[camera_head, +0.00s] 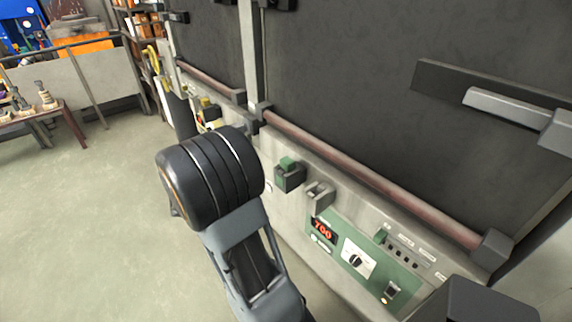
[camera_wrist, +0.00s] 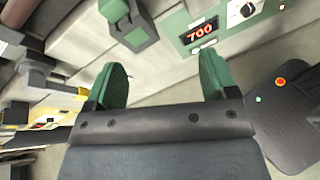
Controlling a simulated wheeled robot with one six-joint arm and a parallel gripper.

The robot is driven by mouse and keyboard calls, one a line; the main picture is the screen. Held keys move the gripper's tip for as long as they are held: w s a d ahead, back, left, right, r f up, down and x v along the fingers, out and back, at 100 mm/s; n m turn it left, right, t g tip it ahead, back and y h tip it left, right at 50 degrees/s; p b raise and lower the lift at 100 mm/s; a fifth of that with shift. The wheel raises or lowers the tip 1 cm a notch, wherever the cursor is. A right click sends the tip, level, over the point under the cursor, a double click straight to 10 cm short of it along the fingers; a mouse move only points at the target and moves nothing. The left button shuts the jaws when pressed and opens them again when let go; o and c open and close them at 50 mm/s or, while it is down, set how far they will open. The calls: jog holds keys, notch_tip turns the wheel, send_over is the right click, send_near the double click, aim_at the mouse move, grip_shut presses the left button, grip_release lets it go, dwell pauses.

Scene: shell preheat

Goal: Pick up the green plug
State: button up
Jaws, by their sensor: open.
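A small green plug (camera_head: 288,163) sits in a dark block-like holder (camera_head: 290,179) on the front of the grey machine, just right of my arm in the head view. In the wrist view, the green plug (camera_wrist: 114,9) shows at the top edge, partly cut off, above its dark holder (camera_wrist: 136,36). My gripper (camera_wrist: 162,76) is open, its two green-padded fingers apart with nothing between them. The plug lies beyond the left finger's tip, apart from it. In the head view my arm hides the fingers.
A long reddish bar (camera_head: 370,180) runs along the machine front above the plug. A metal bracket (camera_head: 319,195) and a green panel with a red "700" display (camera_head: 323,231) are right of it. The floor (camera_head: 90,220) at left is clear.

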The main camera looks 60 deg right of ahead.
aim_at(283, 162)
jog(key=d+n+h, duration=0.1)
jog(key=d, duration=0.3)
jog(key=d+n+h+p, duration=0.1)
jog(key=d+n+h, duration=0.1)
jog(key=d, duration=0.2)
jog(key=d+n+h+p, duration=0.1)
jog(key=d+n, duration=0.1)
jog(key=d, duration=0.2)
jog(key=shift+w+d+f, duration=0.35)
jog(key=shift+f, duration=0.05)
jog(key=shift+t+h, duration=0.3)
jog(key=shift+p+x, duration=1)
jog(key=shift+x, duration=2.3)
jog(key=shift+f, duration=0.1)
jog(key=shift+c, duration=0.2)
jog(key=shift+w, duration=0.1)
jog(key=c, duration=1)
